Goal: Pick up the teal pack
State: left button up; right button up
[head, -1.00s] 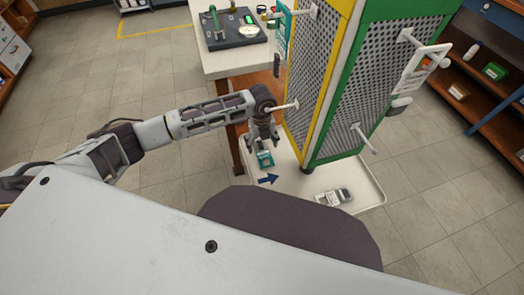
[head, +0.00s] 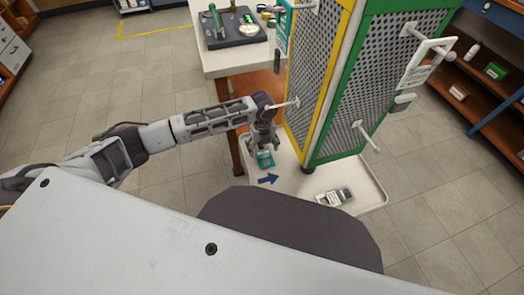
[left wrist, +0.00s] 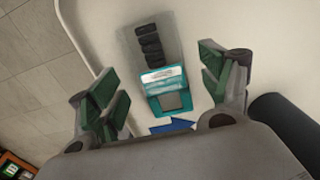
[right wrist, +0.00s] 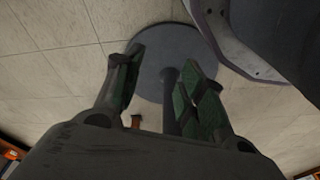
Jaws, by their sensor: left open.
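The teal pack (head: 265,159) lies on the white tray-like base (head: 290,192) below the pegboard stand. In the left wrist view the teal pack (left wrist: 168,90) has a pale label and a grey window, with a black ribbed part at its far end. My left gripper (head: 263,144) points down just above the pack. In the left wrist view its fingers (left wrist: 163,88) are spread wide on either side of the pack, apart from it. My right gripper (right wrist: 163,90) shows only in the right wrist view, with its fingers apart and nothing between them, above the floor.
The pegboard stand (head: 340,90) with yellow and green edges rises just right of my left gripper, with pegs sticking out. A table (head: 222,63) stands behind.

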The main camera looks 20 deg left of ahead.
pick_arm(q)
jog(key=shift+f, duration=0.75)
pick_arm(e)
jog(key=shift+w+a+r, duration=0.1)
jog(key=shift+a+r, duration=0.05)
jog(key=shift+r, duration=0.45)
pick_arm(q)
jog(key=shift+c, duration=0.4)
jog(key=c, duration=1)
jog(key=shift+r, duration=0.15)
pick_arm(e)
jog(key=shift+w, duration=0.1)
